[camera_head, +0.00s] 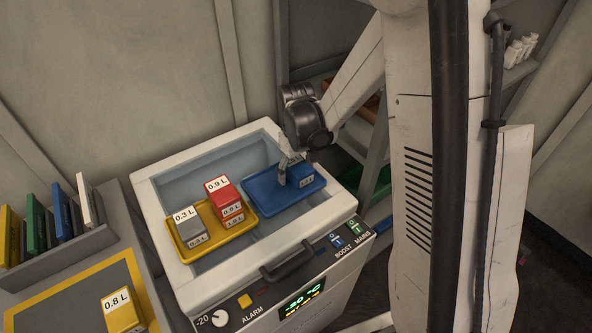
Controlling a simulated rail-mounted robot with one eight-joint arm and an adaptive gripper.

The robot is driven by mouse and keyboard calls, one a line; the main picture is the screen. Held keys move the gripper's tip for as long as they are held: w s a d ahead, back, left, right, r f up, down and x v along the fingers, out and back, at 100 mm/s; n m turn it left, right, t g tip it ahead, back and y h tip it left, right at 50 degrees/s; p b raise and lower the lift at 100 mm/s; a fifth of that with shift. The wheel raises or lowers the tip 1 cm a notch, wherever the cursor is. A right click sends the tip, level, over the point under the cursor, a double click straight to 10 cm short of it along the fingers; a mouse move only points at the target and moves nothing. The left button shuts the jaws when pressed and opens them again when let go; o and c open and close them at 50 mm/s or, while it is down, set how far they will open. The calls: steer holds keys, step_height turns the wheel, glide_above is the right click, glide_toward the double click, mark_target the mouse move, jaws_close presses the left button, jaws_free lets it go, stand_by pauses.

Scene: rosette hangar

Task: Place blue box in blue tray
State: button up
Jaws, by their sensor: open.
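The blue tray (263,200) is at the right side of the open white chest. A blue box (305,174) with a white label is at the tray's right part, and it appears to sit inside the tray. My gripper (287,176) points down over the tray at the box's left side. It is open, with a finger hiding part of the box. I cannot tell whether the fingers touch the box.
A yellow tray (184,254) beside the blue one holds grey boxes (188,222) and stacked red boxes (221,189). The chest's white rim (152,208) surrounds both trays. A yellow box (122,312) stands on the left bench, near a rack of coloured panels (62,212).

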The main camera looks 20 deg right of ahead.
mark_target(296, 166)
step_height(296, 166, up, 12)
steer(key=s+r+m+t, duration=0.1)
steer(key=s+r+t, duration=0.2)
steer(key=s, duration=0.7)
steer(key=s+r+m+t, duration=0.2)
steer(key=s+r+t, duration=0.2)
steer(key=s+r, duration=0.3)
steer(key=s, duration=0.3)
steer(key=shift+s+r+p, duration=0.3)
steer(key=shift+p, duration=0.05)
steer(key=shift+f, duration=0.1)
steer(key=shift+f+b, duration=0.55)
steer(key=shift+b, duration=0.05)
